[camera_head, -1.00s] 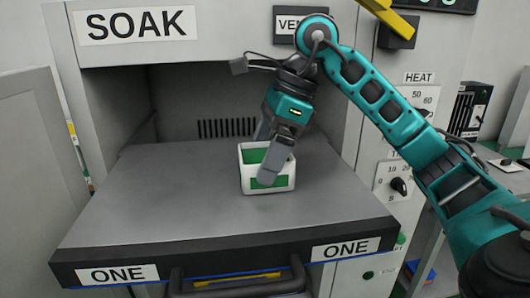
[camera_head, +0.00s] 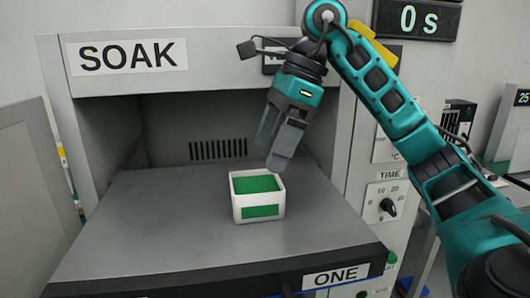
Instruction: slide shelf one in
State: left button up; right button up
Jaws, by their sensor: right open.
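Shelf one (camera_head: 140,235) is a grey slab with a black front edge and a label "ONE" (camera_head: 336,277). It sticks out of the chamber marked "SOAK" (camera_head: 127,56). A white box with a green inside and green front patch (camera_head: 258,197) stands upright on the shelf. My right gripper (camera_head: 270,157) is open and empty, just above and behind the box, apart from it. My left gripper is not in view.
An open grey door (camera_head: 28,195) stands at the left. A control panel with a "TIME" dial (camera_head: 388,207) is at the right, below a display reading "0 s" (camera_head: 417,18). The shelf around the box is bare.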

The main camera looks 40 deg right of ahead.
aim_at(168, 233)
jog(key=k, duration=1)
